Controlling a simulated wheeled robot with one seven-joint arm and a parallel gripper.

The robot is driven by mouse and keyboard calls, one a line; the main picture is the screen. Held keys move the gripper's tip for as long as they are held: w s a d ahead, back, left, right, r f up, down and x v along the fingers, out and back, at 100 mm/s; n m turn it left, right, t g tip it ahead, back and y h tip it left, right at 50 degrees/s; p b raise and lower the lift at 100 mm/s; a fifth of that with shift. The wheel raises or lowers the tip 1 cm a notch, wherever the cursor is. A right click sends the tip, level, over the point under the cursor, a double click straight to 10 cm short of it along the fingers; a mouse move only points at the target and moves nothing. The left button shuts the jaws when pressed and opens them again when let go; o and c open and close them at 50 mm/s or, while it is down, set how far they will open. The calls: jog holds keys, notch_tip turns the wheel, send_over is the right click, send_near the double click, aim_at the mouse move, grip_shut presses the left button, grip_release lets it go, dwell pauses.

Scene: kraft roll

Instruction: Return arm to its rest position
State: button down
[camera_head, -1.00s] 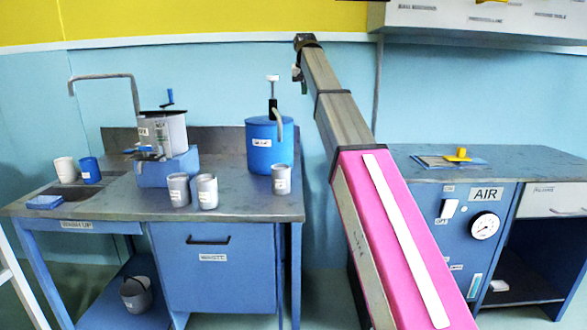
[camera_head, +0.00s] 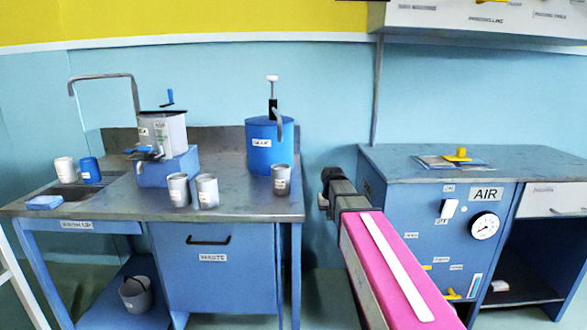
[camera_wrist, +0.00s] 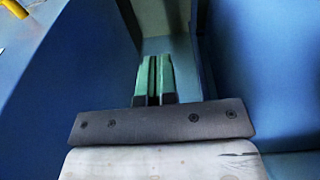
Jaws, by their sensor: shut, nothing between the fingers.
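My arm, with its pink cover, shows in the head view, low in front of the gap between the two counters. The far end of the arm is near the left edge of the right counter (camera_head: 400,170); the fingers themselves cannot be made out there. In the wrist view my gripper (camera_wrist: 154,75) has its two green fingers side by side, shut, with nothing held. Blue cabinet faces stand on both sides of the fingers in that view.
The left bench (camera_head: 240,205) carries a blue glue drum (camera_head: 262,150), a grey dispenser (camera_head: 160,133), several cups and a blue sponge (camera_head: 45,202). The right counter holds a yellow-handled tool (camera_head: 457,155). An air gauge (camera_head: 484,227) is on its front. A bucket (camera_head: 135,295) sits below the bench.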

jog(key=s+d+f, duration=0.2)
jog(key=s+f, duration=0.6)
jog(key=s, duration=0.2)
jog(key=s+d+f+g, duration=0.1)
jog(key=s+d+f, duration=0.1)
jog(key=s+f, duration=0.7)
jog(key=shift+s+d+f+g, duration=0.25)
jog(key=shift+s+d+g, duration=0.05)
jog(key=shift+s, duration=0.65)
